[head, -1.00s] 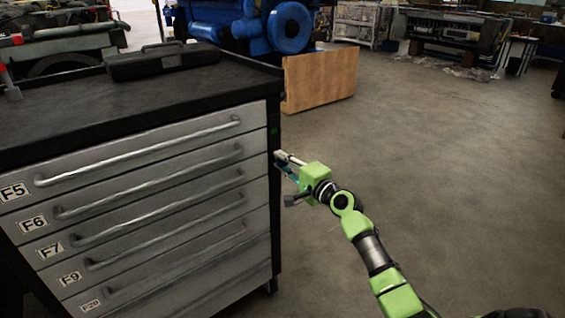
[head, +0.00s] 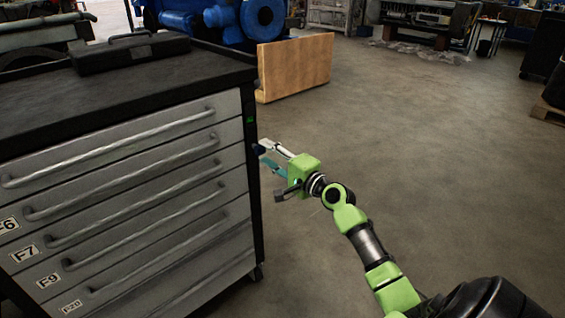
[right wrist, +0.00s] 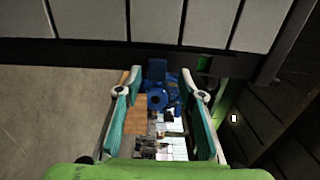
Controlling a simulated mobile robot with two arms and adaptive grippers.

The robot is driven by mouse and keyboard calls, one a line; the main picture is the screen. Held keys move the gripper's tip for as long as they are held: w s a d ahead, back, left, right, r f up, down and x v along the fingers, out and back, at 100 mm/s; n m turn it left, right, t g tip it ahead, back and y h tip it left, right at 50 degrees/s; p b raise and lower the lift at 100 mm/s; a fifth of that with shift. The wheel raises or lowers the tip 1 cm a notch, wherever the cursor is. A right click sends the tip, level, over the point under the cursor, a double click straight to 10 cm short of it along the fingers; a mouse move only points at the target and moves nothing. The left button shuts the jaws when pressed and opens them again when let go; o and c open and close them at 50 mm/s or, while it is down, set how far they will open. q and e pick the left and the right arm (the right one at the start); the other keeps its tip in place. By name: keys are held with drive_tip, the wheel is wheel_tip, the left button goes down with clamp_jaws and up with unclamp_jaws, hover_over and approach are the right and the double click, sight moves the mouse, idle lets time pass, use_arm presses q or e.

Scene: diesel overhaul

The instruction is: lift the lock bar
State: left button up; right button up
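The grey drawer cabinet (head: 130,170) stands at left in the head view. A black upright strip (head: 252,165) with a small green mark runs down its right front edge; it may be the lock bar, but I cannot tell for certain. In the right wrist view this strip (right wrist: 100,54) lies across the top, beyond the fingertips. My right gripper (head: 266,156) is beside the strip at upper drawer height; I cannot tell if it touches. In the wrist view its teal-padded fingers (right wrist: 160,90) are apart, with nothing clearly held. A dark blue bit (head: 258,150) shows at the fingertips. My left gripper is out of view.
A black case (head: 130,52) lies on the cabinet top. A wooden board (head: 295,67) and a blue engine (head: 225,20) stand behind the cabinet. The concrete floor right of the cabinet is open. A pallet (head: 548,110) is at the far right.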

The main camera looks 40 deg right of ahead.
drive_tip(key=s, duration=0.7)
drive_tip(key=shift+s+d, duration=0.25)
drive_tip(key=shift+s, duration=0.15)
